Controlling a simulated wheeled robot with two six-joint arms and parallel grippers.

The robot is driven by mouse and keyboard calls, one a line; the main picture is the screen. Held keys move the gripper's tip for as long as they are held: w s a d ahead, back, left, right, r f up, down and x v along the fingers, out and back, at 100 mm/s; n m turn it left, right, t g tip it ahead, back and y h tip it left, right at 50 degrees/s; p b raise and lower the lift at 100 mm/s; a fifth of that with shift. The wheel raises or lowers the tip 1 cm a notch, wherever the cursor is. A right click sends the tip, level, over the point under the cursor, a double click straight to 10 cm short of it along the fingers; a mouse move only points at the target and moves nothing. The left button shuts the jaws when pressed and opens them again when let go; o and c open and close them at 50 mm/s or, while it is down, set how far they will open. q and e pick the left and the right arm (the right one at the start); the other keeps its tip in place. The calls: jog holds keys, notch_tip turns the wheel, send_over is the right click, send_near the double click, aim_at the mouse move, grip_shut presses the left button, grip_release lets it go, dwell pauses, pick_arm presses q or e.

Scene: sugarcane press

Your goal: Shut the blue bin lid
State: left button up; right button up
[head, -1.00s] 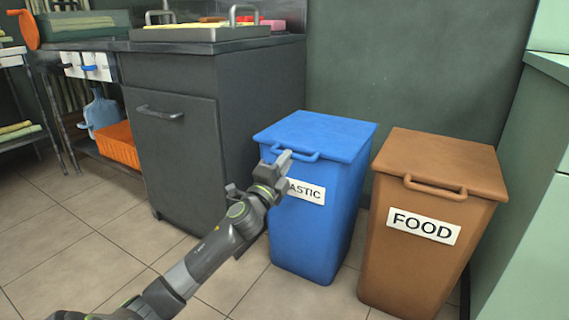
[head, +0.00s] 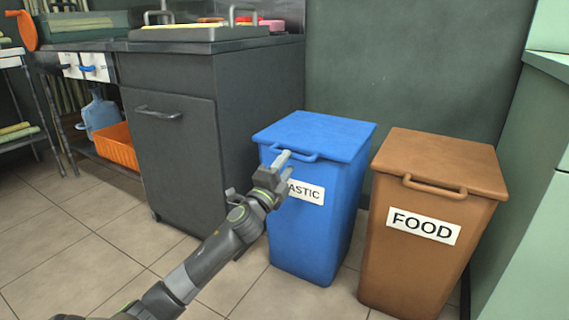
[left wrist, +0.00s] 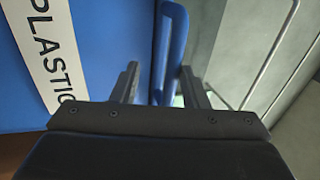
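The blue bin (head: 308,235) stands on the floor with a white label, partly hidden by my gripper. Its blue lid (head: 318,132) lies flat on the rim and looks closed, with a looped handle (head: 308,157) at the front edge. My left gripper (head: 287,164) is at the bin's front, close to the handle's left part. In the left wrist view my left gripper (left wrist: 160,85) has its fingers apart. The blue handle (left wrist: 172,45) shows just beyond and between them; I cannot tell whether they touch it. My right gripper is not in view.
A brown bin (head: 415,240) labelled FOOD, lid closed, stands to the right of the blue bin. A dark cabinet (head: 180,165) stands to the left, with a tray (head: 200,34) on top. An orange crate (head: 117,145) sits farther left. Tiled floor is clear in front.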

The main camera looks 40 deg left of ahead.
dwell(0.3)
pick_arm(q)
jog(key=shift+s+f, duration=0.1)
jog(key=v, duration=1.7)
jog(key=shift+s+d, duration=0.1)
